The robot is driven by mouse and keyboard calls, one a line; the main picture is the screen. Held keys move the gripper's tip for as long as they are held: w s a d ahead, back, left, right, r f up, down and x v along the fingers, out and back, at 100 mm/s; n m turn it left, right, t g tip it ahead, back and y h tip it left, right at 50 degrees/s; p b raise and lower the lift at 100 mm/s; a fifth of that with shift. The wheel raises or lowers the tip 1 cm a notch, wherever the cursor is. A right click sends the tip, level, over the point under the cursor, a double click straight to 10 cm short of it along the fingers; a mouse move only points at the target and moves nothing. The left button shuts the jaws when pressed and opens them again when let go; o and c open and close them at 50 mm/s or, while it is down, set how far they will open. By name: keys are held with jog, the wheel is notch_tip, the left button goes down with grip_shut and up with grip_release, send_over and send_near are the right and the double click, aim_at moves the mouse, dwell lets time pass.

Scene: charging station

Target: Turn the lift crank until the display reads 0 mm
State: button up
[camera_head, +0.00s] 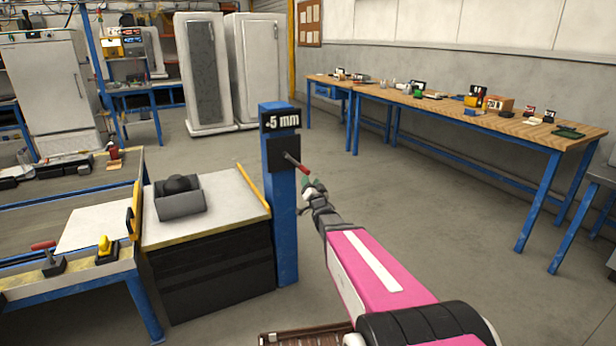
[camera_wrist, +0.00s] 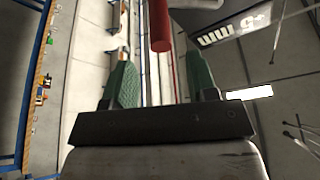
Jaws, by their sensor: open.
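The display (camera_head: 280,119) on top of the blue post (camera_head: 284,235) appears to read -5 mm; it shows rotated in the wrist view (camera_wrist: 232,27). The lift crank has a red handle (camera_head: 296,161) that sticks out from a dark plate on the post, below the display. In the wrist view the red handle (camera_wrist: 160,28) comes in from the top, in line with the gap between the green fingers. My gripper (camera_head: 308,189) is open and empty, just below and right of the handle. I cannot tell whether the fingers reach around it.
A cabinet (camera_head: 215,285) with a grey bin (camera_head: 180,204) on it stands left of the post. A blue-framed bench (camera_head: 30,285) with a red-handled and a yellow item is at the lower left. A long wooden workbench (camera_head: 455,112) is at the back right. The floor between is clear.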

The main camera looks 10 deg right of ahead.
jog(key=v, duration=0.3)
jog(key=shift+s+f, duration=0.1)
jog(key=shift+s, duration=0.2)
